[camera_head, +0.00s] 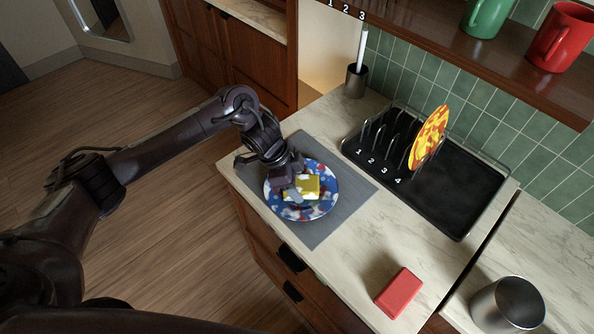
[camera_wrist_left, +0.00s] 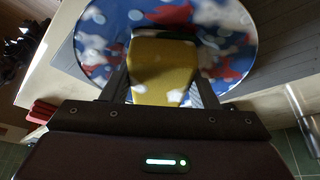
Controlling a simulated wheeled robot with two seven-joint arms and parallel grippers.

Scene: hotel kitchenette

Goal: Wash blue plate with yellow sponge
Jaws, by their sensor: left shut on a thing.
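The blue plate (camera_head: 325,205), patterned with white and red, lies on a grey mat on the counter. The yellow sponge (camera_head: 308,184) is on the plate, with white patches that look like foam on and around it. My left gripper (camera_head: 293,187) is over the plate and shut on the sponge. In the left wrist view the sponge (camera_wrist_left: 162,72) sits between the two fingers (camera_wrist_left: 160,92), with the plate (camera_wrist_left: 100,35) beyond it. My right gripper is in neither view.
The grey mat (camera_head: 350,190) lies under the plate. A black dish rack (camera_head: 440,195) holds an orange-yellow plate (camera_head: 429,137) upright. A red sponge (camera_head: 398,292) and a metal canister (camera_head: 508,305) are at the front right. A brush holder (camera_head: 356,80) stands behind. Mugs sit on the shelf above.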

